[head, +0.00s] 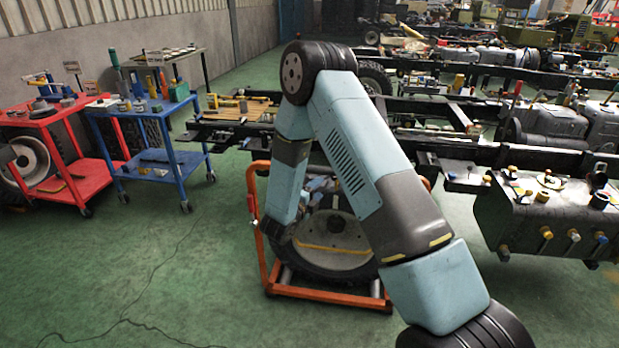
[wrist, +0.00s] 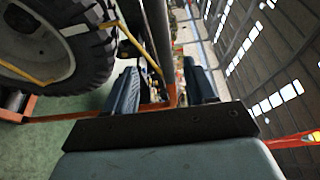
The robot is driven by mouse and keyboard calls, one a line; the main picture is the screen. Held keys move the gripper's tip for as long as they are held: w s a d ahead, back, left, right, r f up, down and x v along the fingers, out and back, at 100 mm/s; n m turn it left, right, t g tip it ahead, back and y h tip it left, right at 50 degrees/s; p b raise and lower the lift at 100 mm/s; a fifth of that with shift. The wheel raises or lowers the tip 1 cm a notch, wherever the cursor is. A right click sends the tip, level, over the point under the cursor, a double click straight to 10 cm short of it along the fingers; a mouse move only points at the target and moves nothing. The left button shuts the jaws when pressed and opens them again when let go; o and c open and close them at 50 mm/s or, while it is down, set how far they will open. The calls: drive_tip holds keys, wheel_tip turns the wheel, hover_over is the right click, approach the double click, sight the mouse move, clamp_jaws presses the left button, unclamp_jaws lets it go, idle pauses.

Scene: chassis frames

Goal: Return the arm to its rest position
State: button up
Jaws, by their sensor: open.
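My gripper (wrist: 163,78) shows in the wrist view with its two dark ribbed fingers apart. No object shows held between them. In the head view my blue-grey arm rises from the lower right, bends at a high elbow, and its forearm hangs down over an orange wheeled frame (head: 331,295). The gripper itself is hard to make out in the head view, low beside the frame's left side.
A red cart (head: 92,175) and a blue cart (head: 148,170) with tools stand at the left. Long black chassis rails (head: 470,152) run behind the arm. A dark tank (head: 530,222) with coloured caps is at the right. Green floor (head: 100,275) is clear at lower left.

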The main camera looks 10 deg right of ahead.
wheel_tip(320, 180, up, 20)
drive_tip(key=w+r+n+y, duration=0.1)
drive_tip(key=w+n+y, duration=0.1)
drive_tip(key=n+y, duration=0.7)
drive_tip(key=s+r+n+g+y, duration=0.1)
drive_tip(key=s+r+n+y, duration=0.2)
drive_tip(key=s+r+n, duration=0.25)
drive_tip(key=s+d+r+n+g, duration=0.2)
drive_tip(key=s+d+n, duration=0.1)
drive_tip(key=s, duration=0.9)
drive_tip(key=s+d+r+n+g, duration=0.2)
drive_tip(key=s+d+r+n, duration=0.1)
drive_tip(key=s, duration=0.9)
drive_tip(key=s+d+r+n+g, duration=0.2)
drive_tip(key=s+n, duration=0.3)
drive_tip(key=s, duration=0.6)
drive_tip(key=shift+s+d+r+g, duration=0.15)
drive_tip(key=shift+s+d+g, duration=0.25)
drive_tip(key=shift+d+g, duration=0.3)
drive_tip(key=shift+d+n, duration=0.1)
drive_tip(key=shift+n, duration=0.15)
